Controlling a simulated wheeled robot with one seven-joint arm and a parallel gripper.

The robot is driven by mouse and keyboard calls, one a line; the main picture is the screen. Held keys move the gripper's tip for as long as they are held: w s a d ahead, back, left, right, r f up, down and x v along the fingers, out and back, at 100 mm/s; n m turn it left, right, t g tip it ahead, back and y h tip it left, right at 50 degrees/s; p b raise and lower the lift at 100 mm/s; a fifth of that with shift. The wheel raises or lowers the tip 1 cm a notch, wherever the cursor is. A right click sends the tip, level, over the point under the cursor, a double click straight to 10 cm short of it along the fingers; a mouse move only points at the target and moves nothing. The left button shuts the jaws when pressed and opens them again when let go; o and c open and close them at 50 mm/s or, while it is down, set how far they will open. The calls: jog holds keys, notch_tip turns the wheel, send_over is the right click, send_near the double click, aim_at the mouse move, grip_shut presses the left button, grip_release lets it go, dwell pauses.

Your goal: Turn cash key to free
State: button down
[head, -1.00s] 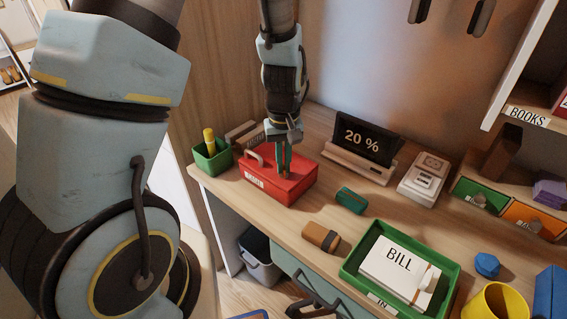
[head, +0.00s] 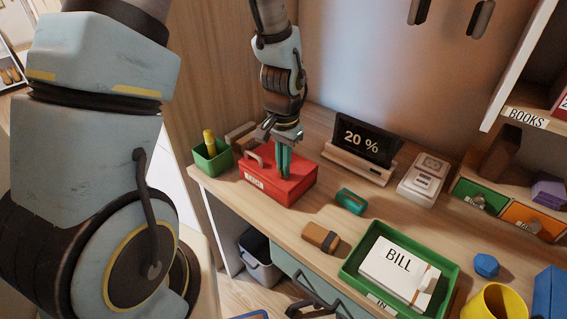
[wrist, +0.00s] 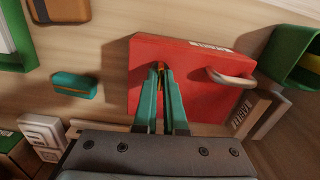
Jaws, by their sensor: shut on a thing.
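The red cash box (head: 296,187) stands on the desk with a pale label on its front and a handle on its lid. It also fills the middle of the wrist view (wrist: 200,92). My gripper (head: 285,174) points down over the lid. In the wrist view its teal fingers (wrist: 161,68) are closed together on a small orange-brown key (wrist: 159,67) at the box lid. Most of the key is hidden between the fingers, so its turn angle cannot be told.
A green pen cup (head: 211,160) stands left of the box. A "20 %" display (head: 362,143) is behind it to the right. A teal block (head: 350,201), a brown block (head: 321,237) and a green tray (head: 349,268) with a "BILL" stack lie to the right.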

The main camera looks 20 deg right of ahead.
jog(key=shift+m, duration=0.5)
jog(key=c, duration=1)
grip_release()
notch_tip(320, 180, up, 11)
jog(key=shift+f+b, duration=0.1)
jog(key=shift+b, duration=0.35)
jog(key=shift+a, duration=0.1)
